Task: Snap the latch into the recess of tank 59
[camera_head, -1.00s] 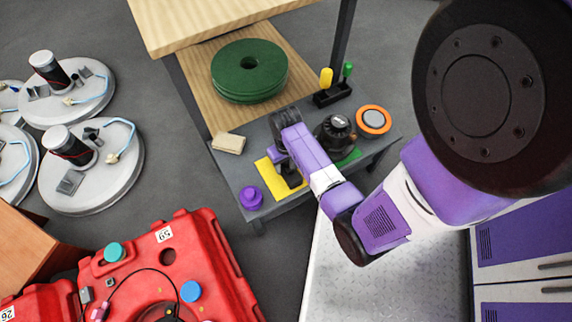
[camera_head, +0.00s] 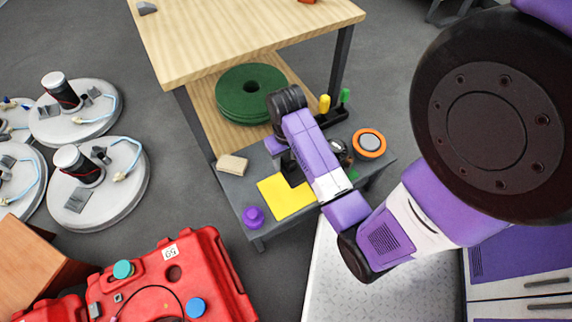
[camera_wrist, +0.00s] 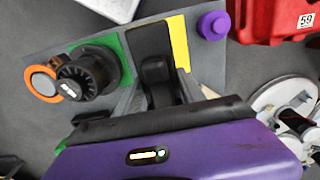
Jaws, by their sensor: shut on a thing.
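My gripper (camera_head: 291,168) hangs over the low grey bench, beside the yellow mat (camera_head: 287,197). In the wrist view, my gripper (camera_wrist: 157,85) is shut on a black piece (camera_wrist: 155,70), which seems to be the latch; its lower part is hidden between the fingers. Tank 59 (camera_head: 215,262) is the red tank at the lower left of the head view, with a white 59 label and a dark round hole (camera_head: 174,273) next to it. Its corner also shows at the top right of the wrist view (camera_wrist: 262,22). I cannot make out which opening is the latch recess.
The bench holds a purple knob (camera_head: 253,216), a tan block (camera_head: 232,165), an orange-ringed disc (camera_head: 369,143) and a black knobbed part (camera_wrist: 80,75) on a green mat. A wooden shelf with green discs (camera_head: 250,92) stands behind. Open floor lies between bench and tank.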

